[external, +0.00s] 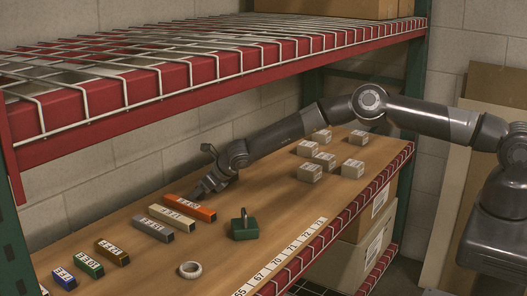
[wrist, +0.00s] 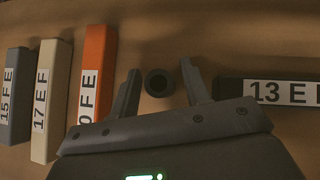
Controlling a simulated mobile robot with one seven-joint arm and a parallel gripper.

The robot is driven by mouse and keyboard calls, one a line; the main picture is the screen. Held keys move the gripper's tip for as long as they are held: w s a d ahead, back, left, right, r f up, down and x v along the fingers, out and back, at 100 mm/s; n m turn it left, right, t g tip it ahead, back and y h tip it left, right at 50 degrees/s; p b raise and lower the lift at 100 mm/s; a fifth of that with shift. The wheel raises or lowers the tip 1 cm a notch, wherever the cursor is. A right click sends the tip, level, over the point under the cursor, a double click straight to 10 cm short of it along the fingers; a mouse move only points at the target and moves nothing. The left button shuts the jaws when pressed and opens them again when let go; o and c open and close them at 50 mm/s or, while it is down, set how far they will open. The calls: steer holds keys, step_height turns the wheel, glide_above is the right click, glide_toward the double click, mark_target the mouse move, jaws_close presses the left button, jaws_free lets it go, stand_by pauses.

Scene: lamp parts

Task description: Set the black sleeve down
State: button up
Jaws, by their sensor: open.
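The black sleeve (wrist: 159,83) shows in the wrist view as a short dark ring with a round hole, seen end-on against the wooden board. It is between the two fingers of my gripper (wrist: 160,67), with a visible gap on each side. My gripper is open and does not appear to grip the sleeve. In the external view my gripper (external: 203,188) is low over the shelf board, behind the orange bar (external: 190,208). I cannot make out the sleeve there.
The orange bar (wrist: 93,80), a beige bar (wrist: 53,100) and a grey bar (wrist: 15,92) lie left of my fingers. A black bar (wrist: 232,88) lies close on the right. A wire shelf (external: 180,70) hangs above.

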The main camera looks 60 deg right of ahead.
steer(key=shift+r, duration=0.2)
steer(key=shift+s+d+r, duration=0.1)
steer(key=shift+s+r, duration=0.25)
steer(key=shift+r, duration=0.1)
steer(key=shift+v, duration=3.15)
steer(key=shift+d+f, duration=0.1)
